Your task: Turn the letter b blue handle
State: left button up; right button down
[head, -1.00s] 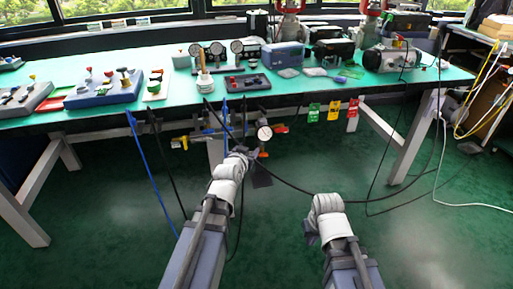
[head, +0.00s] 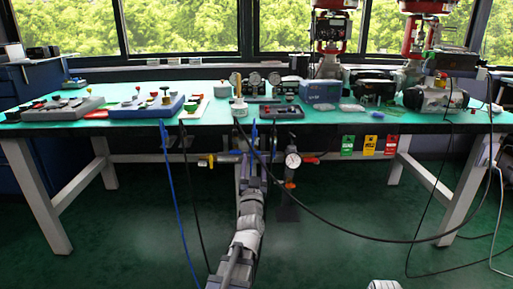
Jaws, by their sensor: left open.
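I cannot make out a letter b or clearly pick out a blue handle. A pipe run under the table's front edge carries a yellow fitting (head: 206,162) on the left. A round white gauge (head: 293,160) and a red handle (head: 311,160) are on the right. My left gripper (head: 252,160) is open in front of the middle of this pipe run and hides part of it. A thin blue upright piece (head: 254,134) shows just above it; I cannot tell whether it is a handle or a hose. My right gripper is out of view.
The green-topped table (head: 340,116) holds a blue valve block (head: 150,105), a blue box (head: 320,92) and a motor (head: 436,100). A blue hose (head: 178,205) and black cables hang in front. Green, yellow and red tags (head: 369,145) hang right of the gauge.

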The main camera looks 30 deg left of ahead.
aim_at(255, 150)
pick_arm(q)
jog(key=p+x, duration=0.2)
jog(key=x, duration=0.5)
jog(key=shift+w+a+r+p, duration=0.1)
jog(key=shift+w+a+p, duration=0.05)
jog(key=shift+w+p, duration=0.25)
jog(key=shift+s, duration=0.1)
jog(key=shift+c, duration=0.2)
grip_shut()
